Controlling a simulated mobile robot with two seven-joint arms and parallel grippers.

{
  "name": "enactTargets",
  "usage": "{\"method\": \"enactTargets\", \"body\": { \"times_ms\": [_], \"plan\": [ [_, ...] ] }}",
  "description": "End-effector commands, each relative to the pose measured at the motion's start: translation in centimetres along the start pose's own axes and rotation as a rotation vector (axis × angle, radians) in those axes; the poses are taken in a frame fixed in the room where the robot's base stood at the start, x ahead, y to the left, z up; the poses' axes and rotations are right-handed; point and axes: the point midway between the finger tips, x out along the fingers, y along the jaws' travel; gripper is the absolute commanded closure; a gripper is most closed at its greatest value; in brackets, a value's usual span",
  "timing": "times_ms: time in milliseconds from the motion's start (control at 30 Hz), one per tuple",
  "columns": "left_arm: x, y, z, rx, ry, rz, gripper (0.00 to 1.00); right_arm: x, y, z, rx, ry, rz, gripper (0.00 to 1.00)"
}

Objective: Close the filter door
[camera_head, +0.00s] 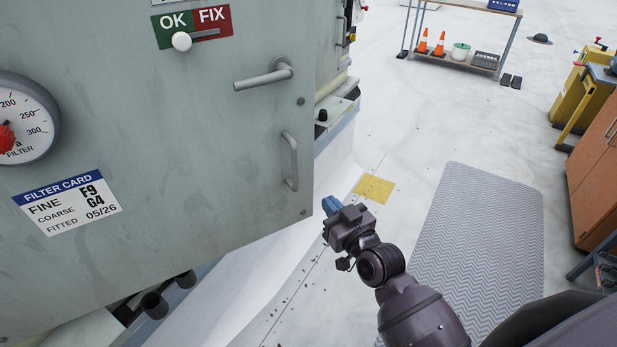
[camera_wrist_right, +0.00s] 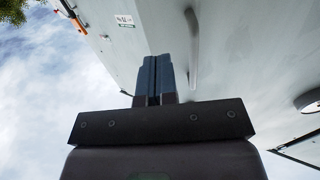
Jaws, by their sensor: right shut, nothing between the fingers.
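The filter door (camera_head: 190,130) is a large grey-green panel filling the left of the head view. It carries a lever handle (camera_head: 264,75) near its upper right and a vertical pull handle (camera_head: 290,161) below that. A filter card (camera_head: 67,203) and a round gauge (camera_head: 22,118) are on its left side. My right gripper (camera_head: 328,206) has blue fingers and is close to the door's lower right edge; contact cannot be told. In the right wrist view the fingers (camera_wrist_right: 153,78) are together and empty, with a bar handle (camera_wrist_right: 192,50) beside them. My left gripper is not in view.
An OK/FIX slider plate (camera_head: 193,27) is at the door's top. A patterned grey mat (camera_head: 475,240) lies on the pale floor at right. A brown cabinet (camera_head: 597,150) and a yellow machine (camera_head: 583,90) stand at the right edge. A shelf (camera_head: 455,60) with cones stands far back.

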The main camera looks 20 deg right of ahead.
Motion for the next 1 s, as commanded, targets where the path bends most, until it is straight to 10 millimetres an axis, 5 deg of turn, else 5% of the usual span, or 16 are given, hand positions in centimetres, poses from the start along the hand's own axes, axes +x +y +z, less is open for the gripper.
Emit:
{"method": "enactTargets", "body": {
  "times_ms": [500, 1000],
  "plan": [
    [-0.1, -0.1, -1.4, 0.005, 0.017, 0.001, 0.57, 8.2, -0.1, -0.1, 0.001, 0.0, 0.0, 1.0],
    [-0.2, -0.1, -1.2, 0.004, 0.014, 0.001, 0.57, 9.8, 0.0, 0.0, 0.0, -0.001, 0.001, 1.0]
  ]
}}
